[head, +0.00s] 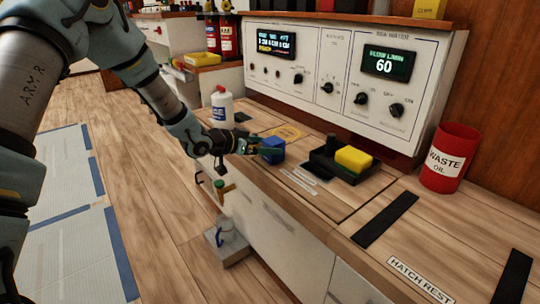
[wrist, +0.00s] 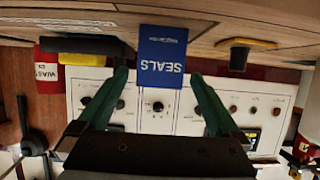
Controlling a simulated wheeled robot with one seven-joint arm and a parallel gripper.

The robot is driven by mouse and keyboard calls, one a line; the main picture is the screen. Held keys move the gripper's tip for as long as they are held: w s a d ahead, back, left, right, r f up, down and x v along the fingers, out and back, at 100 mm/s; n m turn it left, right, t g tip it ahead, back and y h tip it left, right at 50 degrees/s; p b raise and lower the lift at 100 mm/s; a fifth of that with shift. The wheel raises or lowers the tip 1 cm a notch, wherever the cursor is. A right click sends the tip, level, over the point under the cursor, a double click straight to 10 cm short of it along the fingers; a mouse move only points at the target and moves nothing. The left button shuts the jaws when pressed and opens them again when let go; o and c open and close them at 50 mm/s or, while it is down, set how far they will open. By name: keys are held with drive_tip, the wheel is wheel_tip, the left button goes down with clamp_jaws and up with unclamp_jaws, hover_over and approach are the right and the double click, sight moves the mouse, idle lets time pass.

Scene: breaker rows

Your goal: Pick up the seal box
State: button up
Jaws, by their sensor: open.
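The seal box is a small blue box (head: 273,149) on the wooden counter, just ahead of my gripper (head: 258,148). In the wrist view, which is upside down, the box (wrist: 162,55) shows the word SEALS. It sits centred between my two dark green fingertips (wrist: 160,76), with a gap on each side. The fingers are open and do not appear to touch it. I cannot tell how far the box reaches in between them. In the head view, the gripper hides part of the box's left side.
A black holder (head: 325,165) with a yellow block (head: 353,159) stands right of the box. A white bottle (head: 222,105) stands behind the gripper. A red waste oil can (head: 450,160) is farther right. A control panel (head: 335,75) rises behind. The counter front (head: 265,215) drops off nearby.

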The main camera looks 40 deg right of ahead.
sight(280, 146)
drive_tip(key=b+x, duration=0.2)
drive_tip(key=x, duration=0.4)
drive_tip(key=shift+d+f, duration=0.15)
drive_tip(key=shift+d, duration=0.1)
drive_tip(key=c, duration=1.5)
